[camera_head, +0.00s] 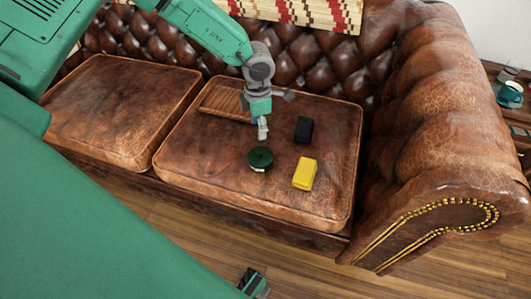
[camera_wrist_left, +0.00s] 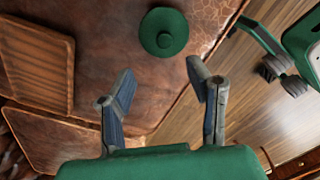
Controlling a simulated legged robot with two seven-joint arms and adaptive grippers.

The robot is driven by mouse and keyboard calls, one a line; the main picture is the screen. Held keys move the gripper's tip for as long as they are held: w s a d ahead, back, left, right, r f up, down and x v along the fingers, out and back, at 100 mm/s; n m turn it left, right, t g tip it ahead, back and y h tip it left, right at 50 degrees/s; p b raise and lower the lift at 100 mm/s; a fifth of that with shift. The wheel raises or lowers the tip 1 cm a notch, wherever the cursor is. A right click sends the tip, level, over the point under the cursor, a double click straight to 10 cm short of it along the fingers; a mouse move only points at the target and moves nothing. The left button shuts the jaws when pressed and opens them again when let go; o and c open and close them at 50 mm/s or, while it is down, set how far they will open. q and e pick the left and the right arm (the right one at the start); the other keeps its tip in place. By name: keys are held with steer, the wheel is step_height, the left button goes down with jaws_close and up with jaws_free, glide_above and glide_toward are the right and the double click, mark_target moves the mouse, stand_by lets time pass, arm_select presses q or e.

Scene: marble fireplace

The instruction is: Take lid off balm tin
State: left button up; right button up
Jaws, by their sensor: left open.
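The balm tin (camera_head: 260,158) is a small round dark green tin on the right seat cushion of the sofa. It also shows in the left wrist view (camera_wrist_left: 164,32), top centre, with a smaller round part in the middle of its top. I cannot make out the seam between lid and tin. My left gripper (camera_head: 262,130) is above the cushion, just behind the tin in the head view. Its two fingers (camera_wrist_left: 160,85) are spread apart and empty, and the tin lies beyond them, untouched. A green and grey part at the right of the wrist view may be my right gripper; its fingers are unclear.
A slatted wooden tray (camera_head: 212,98) lies at the back of the right cushion (camera_head: 200,150). A black block (camera_head: 303,130) and a yellow block (camera_head: 304,173) lie right of the tin. The padded armrest (camera_head: 430,150) rises at the right. The left cushion (camera_head: 115,105) is clear.

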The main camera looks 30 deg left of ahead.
arm_select(q)
steer(key=b, duration=0.1)
glide_above(259, 150)
steer(key=f, duration=0.5)
steer(key=shift+w+d+f, duration=0.1)
steer(key=shift+w, duration=0.25)
steer(key=shift+f+b, duration=0.35)
steer(key=shift+f, duration=0.35)
steer(key=f, duration=0.1)
steer(key=f+b, duration=0.1)
steer(key=f, duration=0.1)
steer(key=f+b, duration=0.1)
steer(key=f, duration=0.1)
steer(key=shift+s, duration=0.3)
steer(key=shift+r, duration=0.15)
jaws_close()
